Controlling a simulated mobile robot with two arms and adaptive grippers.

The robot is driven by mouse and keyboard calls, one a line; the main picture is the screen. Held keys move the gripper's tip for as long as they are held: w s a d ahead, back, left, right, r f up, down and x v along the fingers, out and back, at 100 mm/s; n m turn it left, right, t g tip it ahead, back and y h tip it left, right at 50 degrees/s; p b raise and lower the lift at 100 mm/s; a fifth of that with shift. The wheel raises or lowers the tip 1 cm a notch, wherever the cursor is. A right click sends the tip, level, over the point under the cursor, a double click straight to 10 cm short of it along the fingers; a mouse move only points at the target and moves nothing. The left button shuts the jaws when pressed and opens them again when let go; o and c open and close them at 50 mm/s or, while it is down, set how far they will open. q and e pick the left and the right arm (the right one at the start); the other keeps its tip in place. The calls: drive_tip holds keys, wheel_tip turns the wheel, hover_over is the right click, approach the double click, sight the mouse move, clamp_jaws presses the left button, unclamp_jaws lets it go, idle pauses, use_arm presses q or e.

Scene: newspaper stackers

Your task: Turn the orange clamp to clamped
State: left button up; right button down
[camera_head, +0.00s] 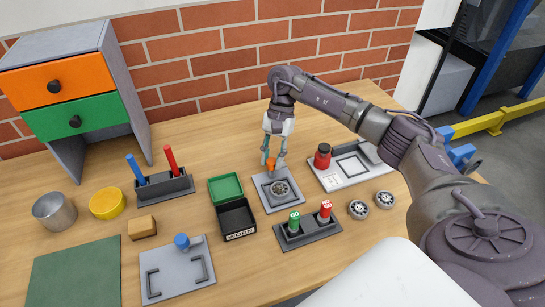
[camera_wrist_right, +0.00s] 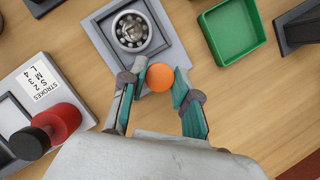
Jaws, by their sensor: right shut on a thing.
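The orange clamp (camera_head: 271,164) shows as a small orange knob at the back edge of a grey plate (camera_head: 264,198) that carries a round bearing-like part (camera_head: 280,188). In the right wrist view the knob (camera_wrist_right: 160,79) is a round orange ball between the two fingers. My right gripper (camera_head: 273,159) reaches down from above and is shut on the orange clamp, one finger on each side. The fingers hide part of the clamp's body, and I cannot tell its turned position. My left gripper is out of view.
In front stands a dark holder (camera_head: 308,233) with green and red cylinders. Two bearing-like discs (camera_head: 358,209) lie nearby. A brick wall (camera_head: 215,55) rises behind.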

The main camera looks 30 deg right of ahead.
drive_tip(key=m+t+b, duration=0.1)
drive_tip(key=m+b, duration=0.1)
drive_tip(key=m, duration=0.1)
drive_tip(key=shift+d+f+b, duration=0.1)
drive_tip(key=shift+f+b, duration=0.05)
drive_tip(key=shift+b, duration=0.2)
drive_tip(key=m+t+b, duration=0.1)
drive_tip(key=m, duration=0.2)
drive_tip(key=m+t+b, duration=0.1)
drive_tip(key=m+b, duration=0.1)
drive_tip(key=shift+s+m, duration=0.15)
drive_tip(key=shift+m, duration=0.25)
drive_tip(key=m+t+b, duration=0.2)
drive_tip(key=m, duration=0.2)
drive_tip(key=shift+s, duration=0.1)
drive_tip(key=shift+m+t+h+b, duration=0.35)
drive_tip(key=shift+m+b, duration=0.2)
drive_tip(key=shift+m, duration=0.7)
drive_tip(key=shift+m+t+h+b, duration=0.3)
drive_tip(key=shift+m+b, duration=0.2)
drive_tip(key=shift+m, duration=0.75)
drive_tip(key=shift+r, duration=0.2)
drive_tip(key=c, duration=0.9)
unclamp_jaws()
drive_tip(key=shift+o, duration=0.2)
